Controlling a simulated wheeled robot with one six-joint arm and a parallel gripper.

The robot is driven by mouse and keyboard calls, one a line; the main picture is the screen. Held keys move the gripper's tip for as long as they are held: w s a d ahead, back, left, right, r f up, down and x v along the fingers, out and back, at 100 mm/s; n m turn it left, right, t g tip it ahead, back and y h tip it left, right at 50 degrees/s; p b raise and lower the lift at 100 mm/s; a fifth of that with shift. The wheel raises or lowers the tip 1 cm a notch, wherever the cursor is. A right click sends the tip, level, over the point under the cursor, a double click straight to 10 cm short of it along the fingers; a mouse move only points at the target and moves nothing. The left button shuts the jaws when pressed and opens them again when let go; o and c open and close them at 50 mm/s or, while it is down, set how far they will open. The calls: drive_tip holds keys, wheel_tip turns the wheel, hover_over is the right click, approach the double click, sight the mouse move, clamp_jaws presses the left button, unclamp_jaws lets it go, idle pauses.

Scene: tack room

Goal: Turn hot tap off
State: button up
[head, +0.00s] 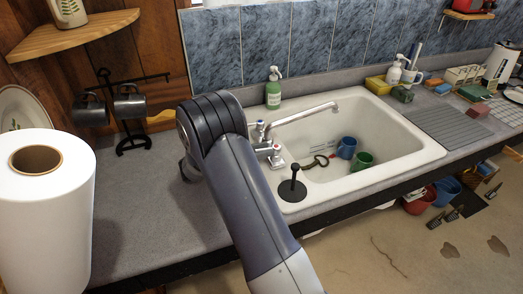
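The white sink (415,146) is set in the grey counter. Its chrome mixer spout (305,113) reaches right over the basin. A tap handle with a blue mark (260,126) stands at the spout's base. The hot tap (276,153), with a small red mark, is nearer to me, just right of my arm. I cannot tell how far it is turned, and no running water is visible. My arm rises from the bottom and bends left of the taps. My gripper is hidden behind it.
A black plunger-like object (293,187) stands on the sink's near left corner, close to the hot tap. Blue (347,148) and green (362,161) mugs lie in the basin. A green soap bottle (273,90) stands behind. A paper roll (45,225) and mug rack (126,105) are left.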

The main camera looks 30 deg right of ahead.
drive_tip(key=a, duration=0.3)
drive_tip(key=w+a+b, duration=0.1)
drive_tip(key=a, duration=0.3)
drive_tip(key=a+b, duration=0.1)
drive_tip(key=a, duration=0.2)
drive_tip(key=shift+w+a, duration=0.15)
drive_tip(key=shift+a, duration=0.25)
drive_tip(key=shift+d, duration=0.1)
drive_tip(key=d, duration=0.3)
drive_tip(key=s+d+p, duration=0.1)
drive_tip(key=d, duration=0.3)
drive_tip(key=d+p, duration=0.1)
drive_tip(key=d, duration=0.2)
drive_tip(key=shift+s+d+r, duration=0.1)
drive_tip(key=shift+s+d, duration=0.05)
drive_tip(key=shift+d, duration=0.2)
drive_tip(key=shift+s+a+n+t, duration=0.15)
drive_tip(key=shift+n+t, duration=0.15)
drive_tip(key=shift+t, duration=0.2)
drive_tip(key=shift+g, duration=0.3)
